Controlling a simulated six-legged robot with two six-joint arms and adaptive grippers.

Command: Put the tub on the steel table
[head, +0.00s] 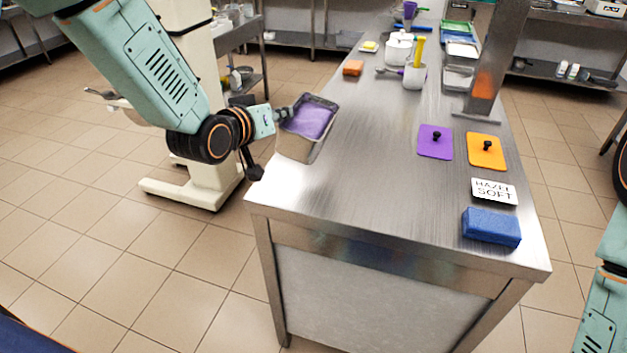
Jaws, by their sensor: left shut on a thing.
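The tub (298,148) is a steel-walled container filled with purple stuff, in the head view at the left edge of the steel table (375,205). My left gripper (282,115) is shut on the tub's left side. The tub looks upright or slightly tilted; I cannot tell whether its base touches the table. My right arm shows at the right edge of the view, but its gripper is out of view.
A steel post (490,75) stands behind. The table's front middle is clear.

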